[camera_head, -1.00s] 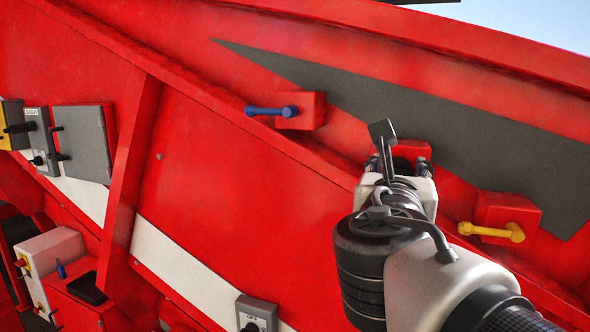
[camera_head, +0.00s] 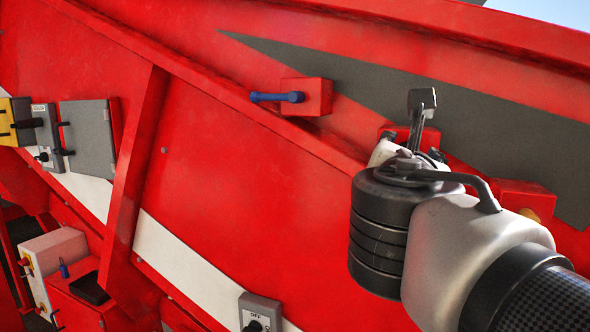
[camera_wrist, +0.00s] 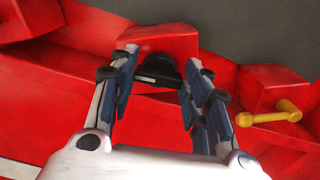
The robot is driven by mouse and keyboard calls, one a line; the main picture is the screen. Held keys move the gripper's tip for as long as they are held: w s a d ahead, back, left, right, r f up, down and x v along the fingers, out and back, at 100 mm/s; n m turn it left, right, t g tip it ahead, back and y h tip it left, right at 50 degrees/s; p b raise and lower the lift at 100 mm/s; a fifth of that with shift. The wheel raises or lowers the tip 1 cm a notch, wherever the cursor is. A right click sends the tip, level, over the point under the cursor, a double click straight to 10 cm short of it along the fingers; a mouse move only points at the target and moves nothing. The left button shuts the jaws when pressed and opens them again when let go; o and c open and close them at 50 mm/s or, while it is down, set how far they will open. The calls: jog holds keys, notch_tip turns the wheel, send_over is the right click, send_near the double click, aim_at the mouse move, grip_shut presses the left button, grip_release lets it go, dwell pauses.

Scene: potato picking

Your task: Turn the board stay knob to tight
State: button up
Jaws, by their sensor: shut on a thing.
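A black knob (camera_wrist: 159,70) sits on a red block (camera_wrist: 158,43) on the red machine side, in the wrist view. My gripper (camera_wrist: 158,62) has its blue-padded fingers on either side of the knob and is shut on it. The knob's dark bar lies roughly crosswise between the fingers. In the head view my gripper (camera_head: 408,148) is in front of the same block (camera_head: 420,136), and my wrist hides the knob. The knob's markings cannot be read.
A yellow handle (camera_wrist: 270,114) on a red block is close to the right of my gripper; my arm mostly covers it in the head view. A blue handle (camera_head: 277,97) is to the left. A sloping red ledge (camera_head: 290,148) runs below the blocks.

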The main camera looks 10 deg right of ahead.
jog(key=shift+a+f+m+b, duration=0.1)
jog(key=shift+f+m+b, duration=0.1)
jog(key=shift+m+b, duration=4.5)
jog(key=shift+d+f+m+b, duration=0.15)
jog(key=shift+m+b, duration=3.2)
jog(key=shift+m, duration=2.6)
jog(key=shift+a+f+m+b, duration=0.15)
jog(key=shift+f+m+b, duration=0.05)
jog(key=shift+m+b, duration=4.5)
jog(key=shift+m+p, duration=0.6)
jog(key=shift+m, duration=0.25)
jog(key=o, duration=1.1)
jog(key=shift+c, duration=0.2)
